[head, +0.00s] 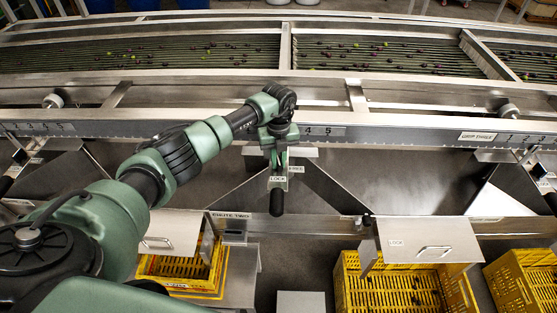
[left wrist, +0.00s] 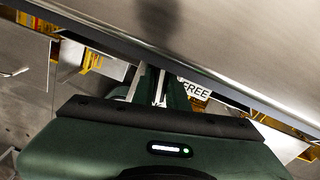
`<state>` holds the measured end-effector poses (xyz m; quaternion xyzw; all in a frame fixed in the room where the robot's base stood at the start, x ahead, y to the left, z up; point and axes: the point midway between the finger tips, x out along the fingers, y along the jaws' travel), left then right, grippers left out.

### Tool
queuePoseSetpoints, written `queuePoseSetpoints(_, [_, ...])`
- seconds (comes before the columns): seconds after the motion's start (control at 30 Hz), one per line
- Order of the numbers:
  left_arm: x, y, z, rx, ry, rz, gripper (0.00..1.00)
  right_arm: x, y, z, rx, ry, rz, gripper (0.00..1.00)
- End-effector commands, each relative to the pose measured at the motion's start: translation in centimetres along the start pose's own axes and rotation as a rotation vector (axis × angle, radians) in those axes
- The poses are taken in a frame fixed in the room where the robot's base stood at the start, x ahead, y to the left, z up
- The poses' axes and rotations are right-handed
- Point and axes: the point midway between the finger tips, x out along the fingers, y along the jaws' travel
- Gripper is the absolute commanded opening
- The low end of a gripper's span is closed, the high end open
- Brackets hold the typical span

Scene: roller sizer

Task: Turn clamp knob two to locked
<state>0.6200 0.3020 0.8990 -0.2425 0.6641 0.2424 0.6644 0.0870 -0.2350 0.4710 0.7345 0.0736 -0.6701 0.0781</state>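My left gripper (head: 277,158) points down in front of the long metal beam, at the middle station above the chute two label (head: 231,215). A small plate marked LOCK (head: 277,181) and a FREE label (head: 296,169) show just below it; the FREE label also shows in the left wrist view (left wrist: 195,89). The clamp knob itself is not clearly visible, apparently hidden by the gripper. A black handle (head: 277,203) hangs below the plate. In the left wrist view the fingers (left wrist: 160,88) are close together around a narrow bright metal piece; grip is unclear. My right gripper is not in view.
The beam (head: 400,134) runs across the full width, with rollers and small dark fruit (head: 200,52) behind it. Yellow crates (head: 185,272) (head: 400,295) stand below at left and right. Slanted metal plates (head: 330,185) flank the station.

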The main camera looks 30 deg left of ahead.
Motion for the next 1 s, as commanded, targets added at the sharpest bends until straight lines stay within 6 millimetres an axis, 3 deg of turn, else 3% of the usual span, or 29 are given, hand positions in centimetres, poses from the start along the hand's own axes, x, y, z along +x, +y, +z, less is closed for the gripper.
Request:
queuePoseSetpoints(0.17, [0.1, 0.0, 0.0, 0.016, 0.000, 0.001, 0.00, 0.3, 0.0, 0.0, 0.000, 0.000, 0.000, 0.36])
queuePoseSetpoints(0.4, [0.3, 0.0, 0.0, 0.220, 0.000, 0.000, 0.00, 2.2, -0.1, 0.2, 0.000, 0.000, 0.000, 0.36])
queuePoseSetpoints(0.77, [0.0, 0.0, -0.1, 0.269, 0.001, 0.000, 0.00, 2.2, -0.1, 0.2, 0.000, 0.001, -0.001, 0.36])
queuePoseSetpoints(0.8, [0.0, 0.0, -0.1, 0.269, 0.001, 0.000, 0.23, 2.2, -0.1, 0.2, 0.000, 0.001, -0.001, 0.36])
queuePoseSetpoints(0.87, [0.0, 0.0, -0.1, 0.268, 0.001, 0.000, 0.36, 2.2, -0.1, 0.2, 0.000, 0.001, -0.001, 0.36])
queuePoseSetpoints(1.0, [0.0, 0.0, 0.0, 0.267, 0.001, 0.000, 0.36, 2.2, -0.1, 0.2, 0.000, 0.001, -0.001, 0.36])
